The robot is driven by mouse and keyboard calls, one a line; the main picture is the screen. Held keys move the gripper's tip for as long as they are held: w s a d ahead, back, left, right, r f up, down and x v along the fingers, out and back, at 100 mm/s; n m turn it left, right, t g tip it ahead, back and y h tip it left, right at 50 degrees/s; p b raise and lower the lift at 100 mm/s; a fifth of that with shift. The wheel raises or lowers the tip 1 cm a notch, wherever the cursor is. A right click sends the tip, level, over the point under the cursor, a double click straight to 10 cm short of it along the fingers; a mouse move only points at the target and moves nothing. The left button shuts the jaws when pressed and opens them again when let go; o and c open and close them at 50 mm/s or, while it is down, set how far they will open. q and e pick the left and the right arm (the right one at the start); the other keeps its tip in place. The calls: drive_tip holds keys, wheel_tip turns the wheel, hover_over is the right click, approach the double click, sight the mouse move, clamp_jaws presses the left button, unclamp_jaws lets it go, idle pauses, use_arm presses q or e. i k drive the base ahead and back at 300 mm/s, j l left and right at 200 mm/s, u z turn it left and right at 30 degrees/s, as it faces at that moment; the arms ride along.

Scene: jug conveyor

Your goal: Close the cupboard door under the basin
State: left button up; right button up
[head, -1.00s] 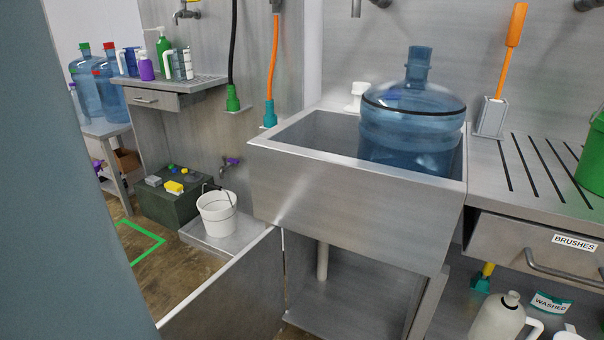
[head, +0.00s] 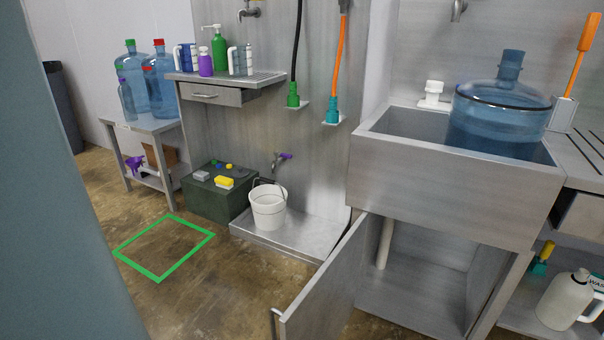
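The cupboard door (head: 330,285) under the steel basin (head: 440,190) stands open, swung out towards me, with a handle (head: 277,322) at its free edge. Through the opening the cupboard inside (head: 410,290) shows a pale drain pipe (head: 385,243) and a bare floor. A large blue water jug (head: 500,112) stands in the basin. Neither of my grippers is in the head view.
A white bucket (head: 268,207) stands on a low steel tray (head: 300,240) left of the door. A green crate (head: 213,195) sits beside it. A green square (head: 150,277) marks clear floor at left. A white jug (head: 565,300) is at lower right.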

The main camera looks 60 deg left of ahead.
sight(323, 307)
drive_tip(key=k+j, duration=0.1)
drive_tip(key=j, duration=0.5)
drive_tip(key=k+j, duration=0.1)
drive_tip(key=j, duration=0.55)
drive_tip(key=k+j, duration=0.1)
drive_tip(key=j, duration=0.9)
drive_tip(key=i+j, duration=0.15)
drive_tip(key=j, duration=0.2)
